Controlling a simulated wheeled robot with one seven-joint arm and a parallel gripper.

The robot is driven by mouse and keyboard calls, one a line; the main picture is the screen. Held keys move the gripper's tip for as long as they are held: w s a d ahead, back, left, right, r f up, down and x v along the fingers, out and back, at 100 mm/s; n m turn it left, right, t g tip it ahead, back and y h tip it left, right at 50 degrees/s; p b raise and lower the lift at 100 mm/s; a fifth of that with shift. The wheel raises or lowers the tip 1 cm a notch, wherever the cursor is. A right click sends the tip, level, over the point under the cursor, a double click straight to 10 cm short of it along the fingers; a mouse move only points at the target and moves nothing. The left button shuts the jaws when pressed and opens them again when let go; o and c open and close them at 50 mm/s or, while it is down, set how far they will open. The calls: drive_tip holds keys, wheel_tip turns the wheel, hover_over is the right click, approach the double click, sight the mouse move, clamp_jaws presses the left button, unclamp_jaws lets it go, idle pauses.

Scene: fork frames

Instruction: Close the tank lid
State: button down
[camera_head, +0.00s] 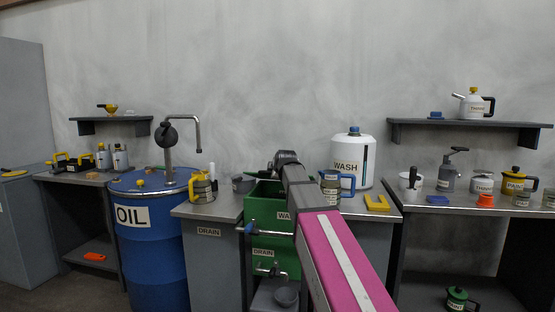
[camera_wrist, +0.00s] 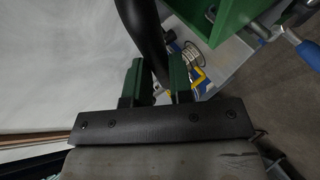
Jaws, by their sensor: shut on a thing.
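The green tank (camera_head: 257,239), its label partly hidden by my arm, stands between two grey counters. Part of its green wall (camera_wrist: 228,18) shows at the top of the wrist view. My gripper (camera_head: 286,158) is above and just behind the tank in the head view. In the wrist view my gripper (camera_wrist: 157,66) has its two green fingers on either side of a dark curved part (camera_wrist: 142,25) and is shut on it. I cannot tell for certain whether that part belongs to the lid. The lid itself is not clearly visible.
A blue OIL drum (camera_head: 157,255) with a pump stands to the left.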

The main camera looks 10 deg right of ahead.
wheel_tip(320, 180, down, 13)
drive_tip(key=s+t, duration=0.1)
drive_tip(key=s, duration=0.1)
drive_tip(key=shift+s+a+r, duration=0.15)
drive_tip(key=shift+s+a, duration=0.15)
drive_tip(key=shift+a, duration=0.1)
drive_tip(key=c, duration=1)
unclamp_jaws()
drive_tip(key=shift+s+r, duration=0.1)
drive_tip(key=v, duration=1)
drive_tip(key=shift+s, duration=0.35)
drive_tip(key=s+d+f+m+g, duration=0.2)
drive_tip(key=s+f+m+g, duration=0.2)
drive_tip(key=s+f, duration=0.3)
drive_tip(key=s+d+f+m+g+h, duration=0.1)
drive_tip(key=s+f+m+g, duration=0.3)
drive_tip(key=f, duration=1.3)
drive_tip(key=s+d+f+m+g, duration=0.3)
drive_tip(key=s+f+m+g, duration=0.2)
drive_tip(key=s+f+m, duration=0.4)
drive_tip(key=shift+s+d+f+h, duration=0.1)
drive_tip(key=shift+s+f, duration=0.15)
drive_tip(key=shift+f, duration=0.35)
drive_tip(key=shift+s+d+f+h, duration=0.15)
drive_tip(key=shift+s+f, duration=0.1)
drive_tip(key=shift+f, duration=0.4)
drive_tip(key=shift+s+d+f+h, duration=0.1)
drive_tip(key=shift+s+f, duration=0.15)
drive_tip(key=shift+f, duration=0.35)
